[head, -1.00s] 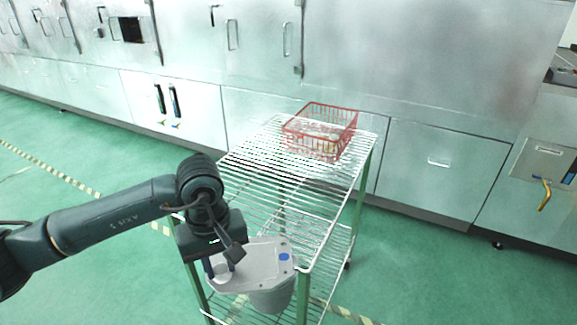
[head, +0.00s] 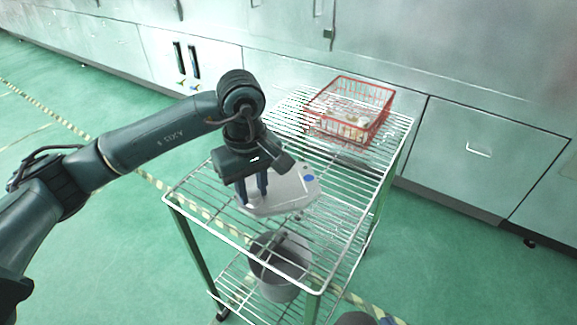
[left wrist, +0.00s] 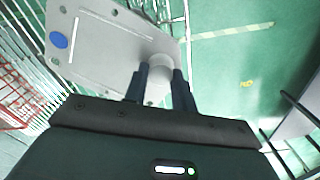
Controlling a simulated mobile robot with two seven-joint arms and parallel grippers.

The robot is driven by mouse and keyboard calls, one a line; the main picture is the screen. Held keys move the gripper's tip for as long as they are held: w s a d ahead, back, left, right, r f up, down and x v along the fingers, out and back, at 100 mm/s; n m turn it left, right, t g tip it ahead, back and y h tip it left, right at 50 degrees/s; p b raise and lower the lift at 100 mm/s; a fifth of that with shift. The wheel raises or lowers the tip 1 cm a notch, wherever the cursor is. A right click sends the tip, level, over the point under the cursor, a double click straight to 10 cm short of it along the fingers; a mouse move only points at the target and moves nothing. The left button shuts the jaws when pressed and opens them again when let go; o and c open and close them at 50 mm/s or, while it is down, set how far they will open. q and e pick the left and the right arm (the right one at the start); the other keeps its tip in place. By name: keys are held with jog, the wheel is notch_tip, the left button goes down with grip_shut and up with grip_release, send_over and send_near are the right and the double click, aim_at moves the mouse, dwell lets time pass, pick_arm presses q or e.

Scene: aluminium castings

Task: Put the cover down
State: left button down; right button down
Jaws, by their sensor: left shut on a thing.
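The cover (head: 288,192) is a flat light grey casting with a blue round mark. In the head view it is at the upper shelf of the wire rack (head: 340,222), near its front left part. I cannot tell whether it touches the wires. My left gripper (head: 254,196) is shut on the cover at its left end; the left wrist view shows the fingers (left wrist: 162,88) closed on a round boss of the cover (left wrist: 110,45). My right gripper is not in view; a dark rounded part shows at the bottom edge of the head view.
A red wire basket (head: 350,108) with small parts stands at the back of the upper shelf. A grey bucket (head: 280,268) stands on the lower shelf. Steel cabinets (head: 480,150) line the wall behind. The upper shelf is bare between cover and basket.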

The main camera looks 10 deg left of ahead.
aim_at(253, 205)
pick_arm(q)
jog(key=f, duration=0.4)
jog(key=shift+s+f+p, duration=0.15)
jog(key=shift+s+p, duration=0.15)
jog(key=shift+f, duration=2.1)
jog(key=c, duration=1.1)
grip_release()
jog(key=shift+f, duration=0.15)
jog(key=shift+c, duration=0.2)
notch_tip(253, 205, up, 12)
jog(key=shift+r+b, duration=0.15)
jog(key=shift+b, duration=0.6)
